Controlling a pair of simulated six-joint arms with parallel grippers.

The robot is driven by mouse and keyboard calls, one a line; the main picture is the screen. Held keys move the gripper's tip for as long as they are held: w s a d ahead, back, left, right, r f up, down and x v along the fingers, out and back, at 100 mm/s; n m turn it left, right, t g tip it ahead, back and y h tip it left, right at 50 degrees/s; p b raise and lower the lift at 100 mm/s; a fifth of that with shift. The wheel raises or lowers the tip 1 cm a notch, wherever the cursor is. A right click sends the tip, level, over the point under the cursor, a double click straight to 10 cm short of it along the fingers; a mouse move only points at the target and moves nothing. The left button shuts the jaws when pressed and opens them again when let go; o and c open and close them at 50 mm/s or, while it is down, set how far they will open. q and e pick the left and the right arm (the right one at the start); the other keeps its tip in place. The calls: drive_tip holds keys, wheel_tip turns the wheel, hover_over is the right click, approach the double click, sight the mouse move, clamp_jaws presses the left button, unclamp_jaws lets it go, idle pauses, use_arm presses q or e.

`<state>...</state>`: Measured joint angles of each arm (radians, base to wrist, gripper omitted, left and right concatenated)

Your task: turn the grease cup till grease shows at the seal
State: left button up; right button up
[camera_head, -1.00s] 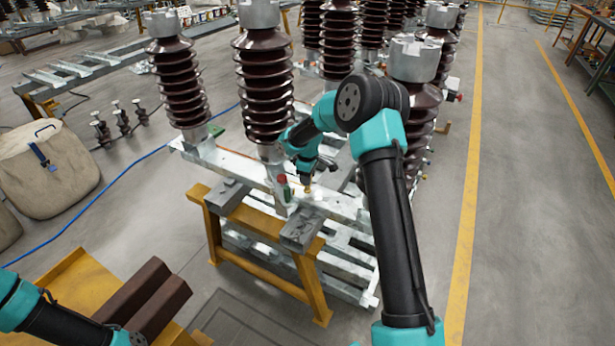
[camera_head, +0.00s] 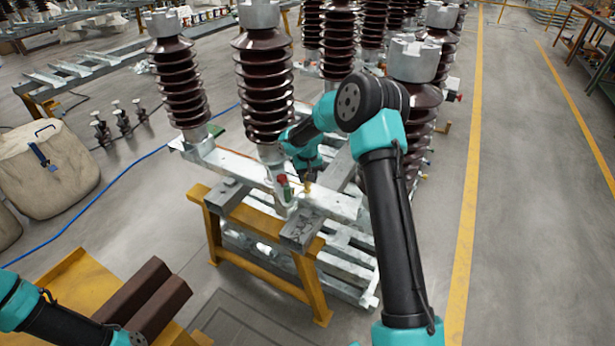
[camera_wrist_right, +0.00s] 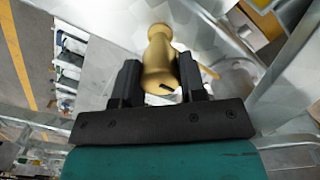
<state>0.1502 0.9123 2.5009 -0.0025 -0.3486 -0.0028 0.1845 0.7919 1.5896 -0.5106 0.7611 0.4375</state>
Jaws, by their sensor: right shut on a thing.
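The brass grease cup (camera_wrist_right: 160,60) stands between the two black fingers of my right gripper (camera_wrist_right: 160,85) in the right wrist view. The fingers are shut on the lower, wider part of the cup. A small dark mark shows on the cup near its lower edge. In the head view my right gripper (camera_head: 308,176) points down at the galvanised frame (camera_head: 340,204), and a small brass spot of the cup (camera_head: 307,187) shows under it. I cannot make out the seal or any grease. Of my left arm only links show at the lower left; its gripper is out of view.
Tall brown ribbed insulators (camera_head: 262,90) rise close behind and beside my right arm. A red and green part (camera_head: 283,186) sits just left of the gripper. A yellow trestle (camera_head: 262,230) carries the frame.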

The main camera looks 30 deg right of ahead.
drive_tip(key=shift+m, duration=1.1)
drive_tip(key=o, duration=0.9)
drive_tip(key=shift+o, duration=0.2)
wheel_tip(320, 180, up, 17)
drive_tip(key=shift+r, duration=0.2)
